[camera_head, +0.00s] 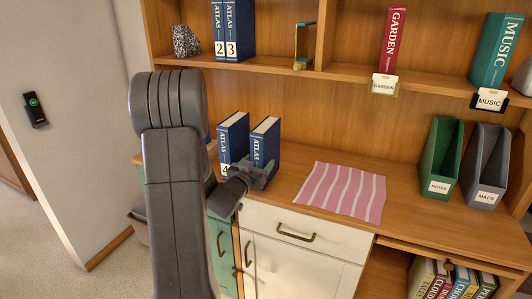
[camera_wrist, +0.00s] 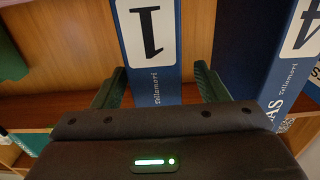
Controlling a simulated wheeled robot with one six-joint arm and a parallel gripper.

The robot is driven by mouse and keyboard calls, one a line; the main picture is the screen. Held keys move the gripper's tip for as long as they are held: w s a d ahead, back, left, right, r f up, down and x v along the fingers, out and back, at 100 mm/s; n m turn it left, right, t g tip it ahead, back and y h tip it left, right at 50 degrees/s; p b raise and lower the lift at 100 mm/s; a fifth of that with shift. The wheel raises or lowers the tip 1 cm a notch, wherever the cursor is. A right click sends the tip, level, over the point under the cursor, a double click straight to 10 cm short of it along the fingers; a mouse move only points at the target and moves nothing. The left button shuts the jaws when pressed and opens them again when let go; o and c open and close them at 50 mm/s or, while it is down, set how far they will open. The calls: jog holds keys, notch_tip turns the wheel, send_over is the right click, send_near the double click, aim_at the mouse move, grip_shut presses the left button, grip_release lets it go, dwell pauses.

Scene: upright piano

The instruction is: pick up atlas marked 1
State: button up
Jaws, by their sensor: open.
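The atlas marked 1 (camera_wrist: 158,55) is a blue book standing upright, its white number label showing in the wrist view. In the head view it is the right one (camera_head: 265,139) of two blue atlases on the desk top, its lower spine hidden by my gripper (camera_head: 262,172). My gripper is open, with one finger on each side of this spine in the wrist view (camera_wrist: 158,82). I cannot tell whether either finger touches it. The atlas marked 4 (camera_head: 233,137) stands close to its left in the head view, and at the right edge of the wrist view (camera_wrist: 290,62).
Atlases 2 (camera_head: 218,28) and 3 (camera_head: 239,30) stand on the shelf above, beside a speckled stone (camera_head: 186,41). A pink striped cloth (camera_head: 341,190) lies to the right on the desk. Green (camera_head: 441,160) and grey (camera_head: 485,166) file holders stand farther right.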

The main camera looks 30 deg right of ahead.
jog(key=shift+x, duration=1.9)
jog(key=shift+s+d+f, duration=0.1)
jog(key=c, duration=1.3)
grip_shut()
